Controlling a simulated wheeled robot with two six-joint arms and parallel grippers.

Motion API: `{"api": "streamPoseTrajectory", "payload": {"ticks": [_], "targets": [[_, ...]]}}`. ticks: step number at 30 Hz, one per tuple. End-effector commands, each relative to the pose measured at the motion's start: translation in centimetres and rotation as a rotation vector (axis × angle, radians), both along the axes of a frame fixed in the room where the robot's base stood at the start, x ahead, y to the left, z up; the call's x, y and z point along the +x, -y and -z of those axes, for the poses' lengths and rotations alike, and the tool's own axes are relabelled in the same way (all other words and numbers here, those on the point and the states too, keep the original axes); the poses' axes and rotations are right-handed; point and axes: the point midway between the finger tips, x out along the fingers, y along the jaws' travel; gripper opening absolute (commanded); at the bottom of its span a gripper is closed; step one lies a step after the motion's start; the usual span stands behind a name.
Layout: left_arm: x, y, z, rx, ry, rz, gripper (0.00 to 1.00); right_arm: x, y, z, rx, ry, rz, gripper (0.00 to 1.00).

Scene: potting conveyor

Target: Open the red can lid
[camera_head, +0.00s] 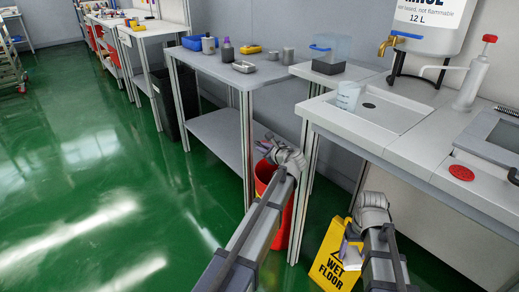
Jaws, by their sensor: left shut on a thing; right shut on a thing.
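A red can (263,175) stands on the floor beside the grey table, partly hidden behind my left arm. I cannot tell whether its lid is open or shut. My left gripper (263,147) is at the top of the red can, with its fingers small and partly hidden by the wrist. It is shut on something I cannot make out. My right gripper (349,236) is low at the upper right edge of the yellow wet floor sign (330,264), overlapping it in the picture. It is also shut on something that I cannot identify.
The grey table (225,68) holds bottles, a blue bin and small tools. The white counter (420,143) at right has a basin, a beaker (348,95), a white pump bottle (470,85) and a flat red disc (461,173). Green floor at left is clear.

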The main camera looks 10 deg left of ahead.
Motion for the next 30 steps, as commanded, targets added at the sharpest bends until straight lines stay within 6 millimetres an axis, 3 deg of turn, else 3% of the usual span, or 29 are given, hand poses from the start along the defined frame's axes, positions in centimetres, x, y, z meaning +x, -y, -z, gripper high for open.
{"api": "streamPoseTrajectory", "payload": {"ticks": [18,19,24,27,30], "targets": [[0.45,0.37,-0.75,-0.001,0.002,0.001,0.00,0.00,0.00,-0.74,0.000,0.000,0.000,0.27],[0.45,0.37,-0.75,-0.001,0.002,0.001,0.17,0.00,0.00,-0.74,0.000,0.000,0.000,0.27],[0.44,0.37,-0.76,-0.001,0.002,0.001,0.36,0.00,0.00,-0.74,0.000,0.000,0.000,0.27],[0.43,0.36,-0.76,-0.001,0.002,0.001,0.45,0.00,0.00,-0.74,0.000,0.000,0.000,0.27],[0.42,0.35,-0.76,-0.001,0.002,0.001,0.45,0.00,0.00,-0.74,0.000,0.000,0.000,0.27]]}}
